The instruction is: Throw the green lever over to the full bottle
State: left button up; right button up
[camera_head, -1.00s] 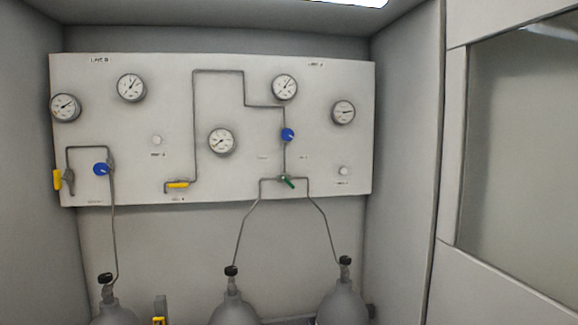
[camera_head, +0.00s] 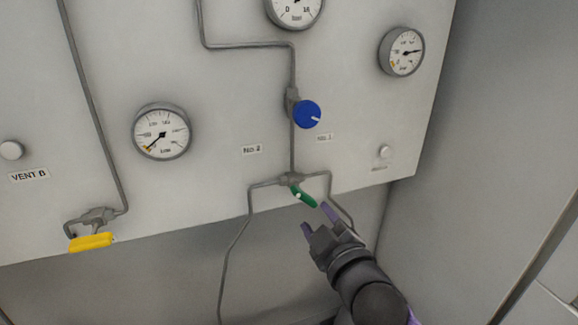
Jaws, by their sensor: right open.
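The green lever (camera_head: 304,196) sits on a grey pipe junction at the lower edge of the white panel, below the blue knob. It points down and to the right. Two thin pipes branch from the junction, one to the left and one to the right, and run down off the panel. My right gripper (camera_head: 318,219) is open just below and to the right of the lever, its purple-tipped fingers pointing up at it. It appears not to touch the lever. The bottles are out of view, and my left gripper is not in view.
The blue knob (camera_head: 307,114) sticks out above the lever. A yellow lever (camera_head: 91,243) is at the lower left. A low-reading gauge (camera_head: 162,132) is left of the knob, another gauge (camera_head: 402,51) at the upper right. A grey side wall (camera_head: 480,140) stands to the right.

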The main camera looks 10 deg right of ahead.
aim_at(304, 200)
jog(key=shift+w+r, duration=0.2)
jog(key=shift+w, duration=0.2)
jog(key=w, duration=0.2)
jog(key=w+a, duration=0.1)
jog(key=w, duration=0.5)
jog(key=shift+a+f, duration=0.1)
jog(key=shift+a, duration=0.3)
grip_shut()
